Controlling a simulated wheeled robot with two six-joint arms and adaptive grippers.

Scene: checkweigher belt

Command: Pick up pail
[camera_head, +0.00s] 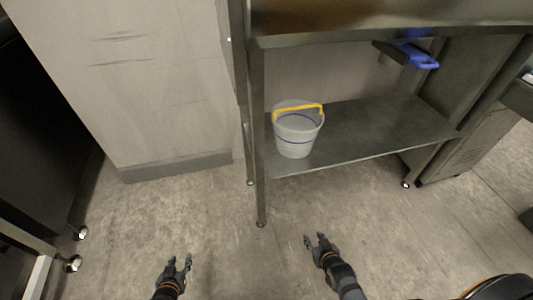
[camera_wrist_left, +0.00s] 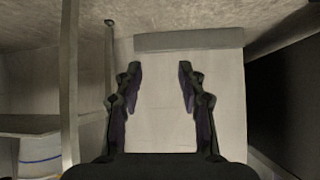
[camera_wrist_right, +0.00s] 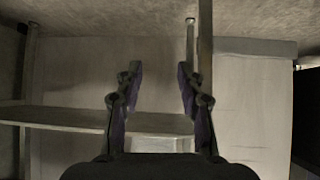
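A light grey pail (camera_head: 296,133) with a yellow handle and a blue stripe stands upright on the lower shelf of a metal table, near the shelf's left end. Part of the pail shows at the lower left edge of the left wrist view (camera_wrist_left: 38,160). My left gripper (camera_head: 180,260) is open and empty, low in the head view, left of and well apart from the pail. My right gripper (camera_head: 314,238) is open and empty, below the pail in the head view and apart from it.
The metal table's lower shelf (camera_head: 375,130) has bare room right of the pail. A table leg (camera_head: 260,190) stands just left of the pail. A blue and black object (camera_head: 408,54) hangs under the tabletop. The floor (camera_head: 215,215) around my grippers is clear.

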